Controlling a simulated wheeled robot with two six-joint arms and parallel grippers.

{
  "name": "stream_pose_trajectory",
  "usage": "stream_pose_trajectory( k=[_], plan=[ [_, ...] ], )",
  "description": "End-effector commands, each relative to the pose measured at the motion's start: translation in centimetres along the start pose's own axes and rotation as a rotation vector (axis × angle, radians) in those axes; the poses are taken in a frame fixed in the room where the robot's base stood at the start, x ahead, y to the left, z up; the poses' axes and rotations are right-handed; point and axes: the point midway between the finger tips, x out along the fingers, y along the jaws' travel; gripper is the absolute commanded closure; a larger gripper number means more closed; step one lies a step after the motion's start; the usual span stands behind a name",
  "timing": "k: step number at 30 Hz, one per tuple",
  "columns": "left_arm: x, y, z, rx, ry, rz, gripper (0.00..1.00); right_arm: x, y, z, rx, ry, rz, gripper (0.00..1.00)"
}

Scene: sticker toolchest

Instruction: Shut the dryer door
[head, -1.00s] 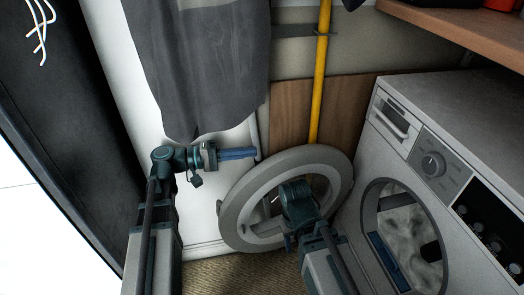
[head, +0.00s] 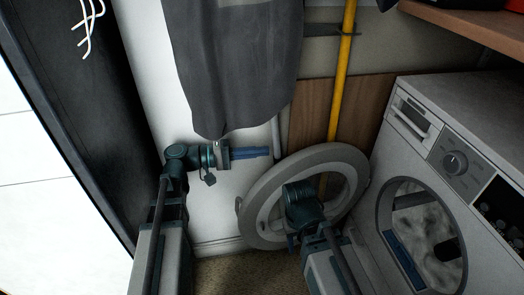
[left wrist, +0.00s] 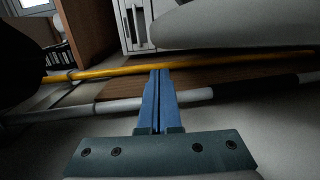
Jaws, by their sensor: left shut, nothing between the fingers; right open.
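The dryer door (head: 259,217), a grey ring with a clear centre, stands wide open to the left of the dryer (head: 420,150). The dryer's round opening is uncovered. My left gripper (head: 268,152) is shut and empty, its blue fingers pointing right, above the door's upper left rim and apparently apart from it. In the left wrist view its fingers (left wrist: 158,72) are together, with the door's rounded grey edge (left wrist: 235,25) above right.
A yellow pipe (head: 342,85) and a wooden panel (head: 305,115) stand behind the door. A dark cloth (head: 235,70) hangs just above my left gripper. A wooden shelf (head: 480,25) overhangs the dryer. A narrow carpet strip (head: 235,270) shows below the door.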

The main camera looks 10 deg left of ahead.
Motion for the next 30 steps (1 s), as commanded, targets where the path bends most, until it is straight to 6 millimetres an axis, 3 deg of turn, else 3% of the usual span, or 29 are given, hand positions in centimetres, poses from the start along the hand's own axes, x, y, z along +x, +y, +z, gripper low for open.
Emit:
stream_pose_trajectory(
  k=[6,12,18,30],
  plan=[
    [4.0,0.0,0.0,0.000,-0.003,0.000,1.00,0.0,0.0,0.0,0.000,0.000,0.000,0.50],
    [6.6,0.0,0.0,0.000,-0.002,0.000,1.00,0.0,0.0,0.0,0.000,0.000,0.000,0.50],
    [7.5,0.0,0.0,0.000,0.000,0.000,1.00,0.0,0.0,0.0,0.000,0.000,0.000,0.50],
    [7.7,0.0,0.0,0.000,0.000,0.000,1.00,0.0,0.0,0.0,0.000,0.000,0.000,0.50]
  ],
)
